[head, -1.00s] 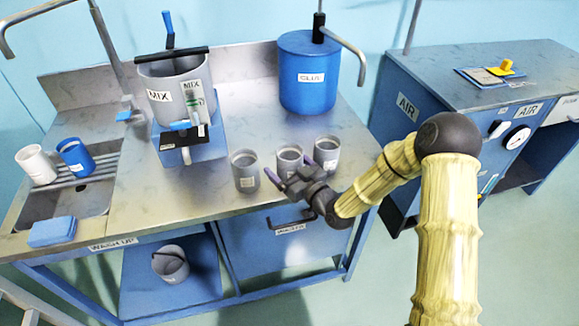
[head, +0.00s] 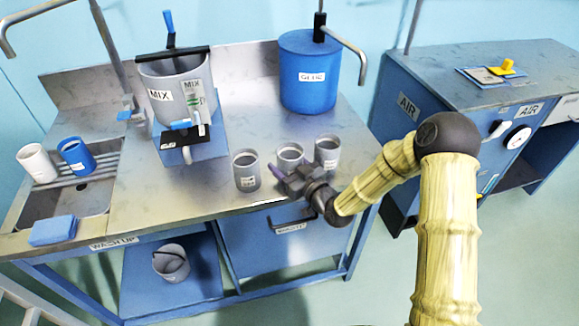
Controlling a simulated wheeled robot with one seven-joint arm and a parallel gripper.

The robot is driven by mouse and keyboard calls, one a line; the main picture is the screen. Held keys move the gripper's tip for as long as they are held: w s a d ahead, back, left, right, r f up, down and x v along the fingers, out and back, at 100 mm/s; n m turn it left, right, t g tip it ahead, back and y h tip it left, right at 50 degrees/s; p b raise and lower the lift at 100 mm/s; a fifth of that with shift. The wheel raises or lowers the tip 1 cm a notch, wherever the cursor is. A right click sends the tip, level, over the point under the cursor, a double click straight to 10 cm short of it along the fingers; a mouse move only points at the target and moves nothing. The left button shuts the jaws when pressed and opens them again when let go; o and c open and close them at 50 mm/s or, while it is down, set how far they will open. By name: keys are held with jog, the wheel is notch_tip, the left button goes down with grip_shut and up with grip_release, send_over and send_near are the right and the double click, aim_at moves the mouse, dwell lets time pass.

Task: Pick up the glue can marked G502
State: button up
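Three grey cans stand in a row near the front edge of the steel bench: a left can (head: 246,172), a middle can (head: 290,156) and a right can (head: 328,153). Each carries a small pale label, too small to read, so I cannot tell which is G502. My gripper (head: 280,174) is low at the bench's front edge, just in front of the middle can and right of the left can. One purple fingertip shows between those two cans. The other finger is not clearly visible, and the gripper covers the middle can's lower part. I cannot tell whether they touch.
A blue GLUE drum (head: 309,78) with a bent pipe stands behind the cans. A grey MIX pot (head: 175,84) and blue stand are to the left. Bench right of the drum is clear.

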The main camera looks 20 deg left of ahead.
notch_tip(320, 180, up, 10)
dwell(0.6)
